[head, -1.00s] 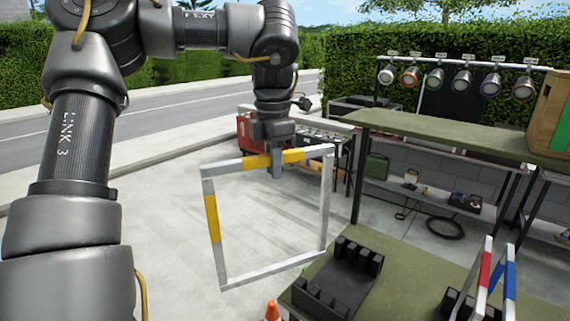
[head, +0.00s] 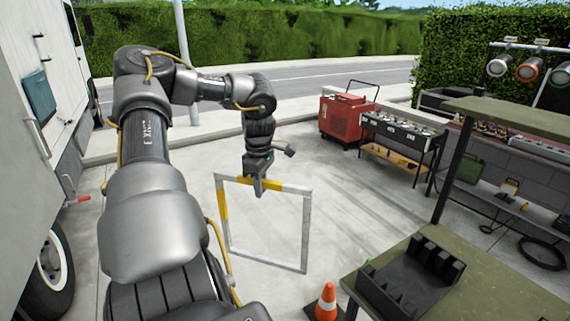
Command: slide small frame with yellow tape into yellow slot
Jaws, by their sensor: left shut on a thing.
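The small square frame (head: 305,232) has grey-white bars with yellow tape on its top bar and upper left side. My left gripper (head: 259,186) is shut on the taped top bar. The frame hangs upright below it, over the paved ground. A black slotted rack (head: 410,284) sits on the green table at the lower right, apart from the frame. I see no yellow slot in this view. My right gripper is not in view.
The green table (head: 500,285) fills the lower right, with an orange cone (head: 327,300) by its corner. A white truck (head: 30,150) stands at the left. A red machine (head: 345,117) and a black stand (head: 400,132) are behind. The pavement between is open.

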